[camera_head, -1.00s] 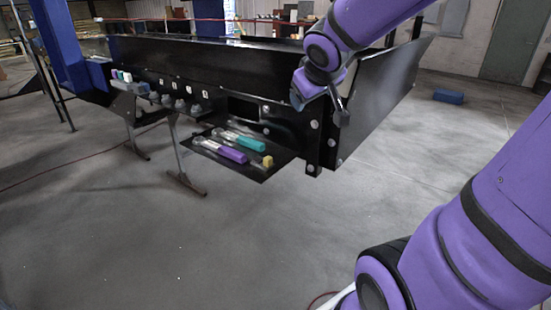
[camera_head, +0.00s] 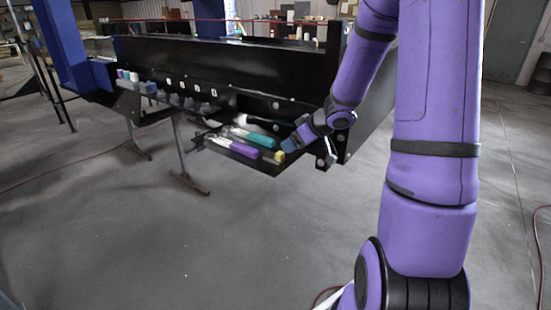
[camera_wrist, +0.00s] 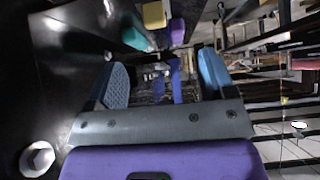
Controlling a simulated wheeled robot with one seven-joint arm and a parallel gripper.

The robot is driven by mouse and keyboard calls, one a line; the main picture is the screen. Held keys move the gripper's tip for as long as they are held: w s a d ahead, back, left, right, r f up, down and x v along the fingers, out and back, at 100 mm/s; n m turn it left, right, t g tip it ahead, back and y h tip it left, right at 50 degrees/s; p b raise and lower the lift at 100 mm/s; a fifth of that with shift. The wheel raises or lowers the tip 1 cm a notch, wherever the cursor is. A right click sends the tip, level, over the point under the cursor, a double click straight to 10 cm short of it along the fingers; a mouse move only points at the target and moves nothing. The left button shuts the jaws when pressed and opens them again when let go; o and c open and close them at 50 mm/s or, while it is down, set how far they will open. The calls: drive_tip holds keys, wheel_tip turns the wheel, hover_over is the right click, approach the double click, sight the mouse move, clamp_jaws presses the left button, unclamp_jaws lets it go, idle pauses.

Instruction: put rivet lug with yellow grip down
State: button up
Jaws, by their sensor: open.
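The rivet lug's yellow grip (camera_head: 279,156) shows at the right end of a black tray, beside the ends of the purple and teal handles. In the wrist view the yellow grip (camera_wrist: 155,14) is at the top, beyond my fingertips; the rest of the lug cannot be made out. My gripper (camera_head: 289,145) is just right of and above the yellow grip in the head view. In the wrist view my gripper (camera_wrist: 163,70) has its two blue fingers wide apart, with nothing held between them.
The black tray (camera_head: 228,152) also holds a purple-handled tool (camera_head: 244,149) and a teal-handled tool (camera_head: 260,140). The black conveyor wall (camera_head: 200,58) rises behind it. Several grey holders (camera_head: 175,99) line the ledge to the left. The floor in front is clear.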

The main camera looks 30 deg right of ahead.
sight(280, 153)
drive_tip(key=shift+d+x, duration=0.15)
drive_tip(key=shift+x, duration=2.25)
drive_tip(key=shift+d+x, duration=0.15)
drive_tip(key=shift+x, duration=2.25)
drive_tip(key=shift+f, duration=0.2)
drive_tip(key=c, duration=1.2)
drive_tip(key=shift+r, duration=0.15)
